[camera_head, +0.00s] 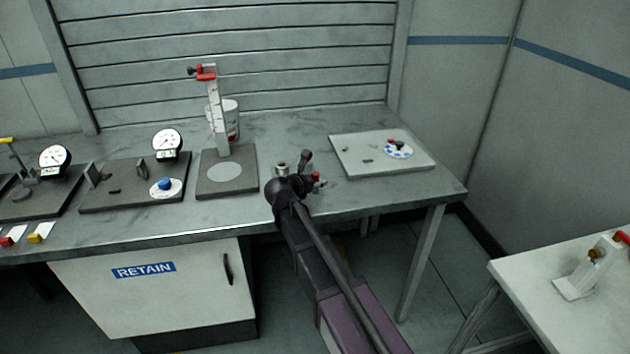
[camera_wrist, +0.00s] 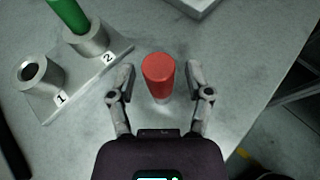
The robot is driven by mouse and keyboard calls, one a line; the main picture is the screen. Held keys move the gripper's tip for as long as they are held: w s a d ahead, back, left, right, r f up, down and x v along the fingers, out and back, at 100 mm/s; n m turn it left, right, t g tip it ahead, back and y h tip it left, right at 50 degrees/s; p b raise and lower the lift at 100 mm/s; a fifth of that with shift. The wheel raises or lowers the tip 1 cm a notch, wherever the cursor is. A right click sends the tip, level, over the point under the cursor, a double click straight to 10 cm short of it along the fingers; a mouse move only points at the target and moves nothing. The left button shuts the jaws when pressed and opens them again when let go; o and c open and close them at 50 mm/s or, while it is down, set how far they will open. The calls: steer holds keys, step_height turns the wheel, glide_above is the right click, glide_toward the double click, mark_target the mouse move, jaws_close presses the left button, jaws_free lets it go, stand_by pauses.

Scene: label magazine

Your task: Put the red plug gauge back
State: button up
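The red plug gauge (camera_wrist: 159,77) is in the middle of the wrist view, a red cylinder with a pale lower end, seemingly upright on the bench. A bit of red shows beside my gripper in the head view (camera_head: 316,178). My gripper (camera_wrist: 159,88) is open, one finger on each side of the gauge, with a gap on both sides. The grey two-socket holder (camera_wrist: 82,75) lies to the left. Its socket 1 (camera_wrist: 33,73) is empty. A green plug gauge (camera_wrist: 70,14) stands in socket 2. My arm hides much of this area in the head view.
The bench (camera_head: 300,130) carries a pale plate with a dial (camera_head: 345,155) at right, a dark stand with a red-clamped column (camera_head: 207,188), and dial-gauge stations (camera_head: 95,205) at left. A white side table (camera_head: 530,290) stands lower right. Bench surface right of the gauge is clear.

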steer(key=shift+r, duration=0.2)
steer(key=shift+s+a+r+p, duration=0.1)
steer(key=shift+s+a+p, duration=0.05)
steer(key=shift+s+p, duration=0.2)
steer(key=p+v, duration=0.4)
steer(key=v, duration=0.7)
steer(key=shift+s, duration=0.1)
stand_by(0.5)
steer(key=s+d+f+m+g+y, duration=0.2)
steer(key=s+d+f+m+g, duration=0.1)
steer(key=d+m, duration=0.6)
steer(key=s+d+f+m+g+y, duration=0.2)
steer(key=s+d+f+m+g, duration=0.2)
steer(key=s+d+m, duration=0.3)
steer(key=s+d+f+m+g+y, duration=0.2)
steer(key=s+d+f+m+g, duration=0.2)
steer(key=d+m, duration=0.8)
steer(key=shift+s+f+m+g+y, duration=0.3)
steer(key=shift+s+m+g, duration=0.1)
steer(key=shift+s+m, duration=0.7)
